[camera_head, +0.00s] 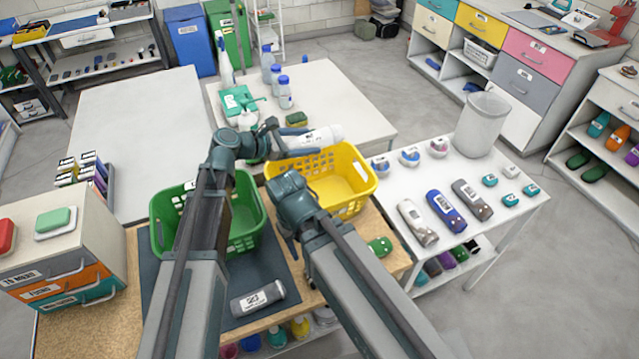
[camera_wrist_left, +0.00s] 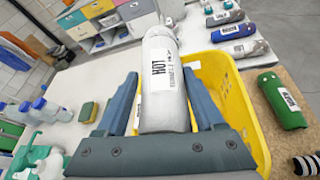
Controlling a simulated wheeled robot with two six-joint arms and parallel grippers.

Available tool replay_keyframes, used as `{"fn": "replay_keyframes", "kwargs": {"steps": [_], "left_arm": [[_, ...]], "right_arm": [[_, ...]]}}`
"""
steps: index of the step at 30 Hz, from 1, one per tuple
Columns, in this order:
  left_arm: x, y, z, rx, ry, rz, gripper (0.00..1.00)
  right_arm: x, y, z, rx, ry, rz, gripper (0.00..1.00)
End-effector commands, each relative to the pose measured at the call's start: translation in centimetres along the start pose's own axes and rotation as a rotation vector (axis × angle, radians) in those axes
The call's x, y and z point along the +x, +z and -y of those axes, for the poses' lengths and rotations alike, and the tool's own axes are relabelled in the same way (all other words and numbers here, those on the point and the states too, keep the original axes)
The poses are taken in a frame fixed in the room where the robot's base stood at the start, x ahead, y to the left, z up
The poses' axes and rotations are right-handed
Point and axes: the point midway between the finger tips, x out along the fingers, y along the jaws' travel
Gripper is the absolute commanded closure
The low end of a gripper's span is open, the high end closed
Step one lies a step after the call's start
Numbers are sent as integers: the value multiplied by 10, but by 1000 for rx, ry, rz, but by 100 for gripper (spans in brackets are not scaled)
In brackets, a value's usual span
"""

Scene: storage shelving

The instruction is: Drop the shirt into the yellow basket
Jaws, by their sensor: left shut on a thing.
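A light grey rolled shirt (camera_head: 322,137) with a white label is held in my left gripper (camera_head: 282,141). In the left wrist view, the shirt (camera_wrist_left: 163,85) lies between the two fingers and its label reads "HOT". The yellow basket (camera_head: 362,185) stands on the wooden-topped table. The shirt is raised at the basket's back left rim in the head view; in the left wrist view it covers the left part of the basket (camera_wrist_left: 237,95). The bare inside of the basket shows. My right arm's end is in front of the basket; its fingers cannot be made out.
A green basket (camera_head: 245,212) stands left of the yellow one. A grey roll (camera_head: 258,298) lies on the dark mat, and a green roll (camera_head: 380,246) lies right of my right arm. Bottles (camera_head: 285,93) stand on the white table behind. More rolls (camera_head: 446,211) lie on the right table.

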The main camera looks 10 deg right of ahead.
Motion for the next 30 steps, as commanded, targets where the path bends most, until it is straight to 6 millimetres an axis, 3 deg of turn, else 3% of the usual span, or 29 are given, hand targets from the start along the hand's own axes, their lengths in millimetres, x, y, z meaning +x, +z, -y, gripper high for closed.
{"fn": "replay_keyframes", "kwargs": {"steps": [8, 21, 30], "left_arm": [[5, -12, 4, 0, 0, 1, 95], [22, -53, 15, 0, 0, 1, 95], [22, -53, 15, 0, 0, 1, 95]], "right_arm": [[14, -1, 1, 0, 0, 0, 50], [59, -4, 6, 0, 0, 0, 50], [59, -4, 6, 0, 0, 0, 50]]}}
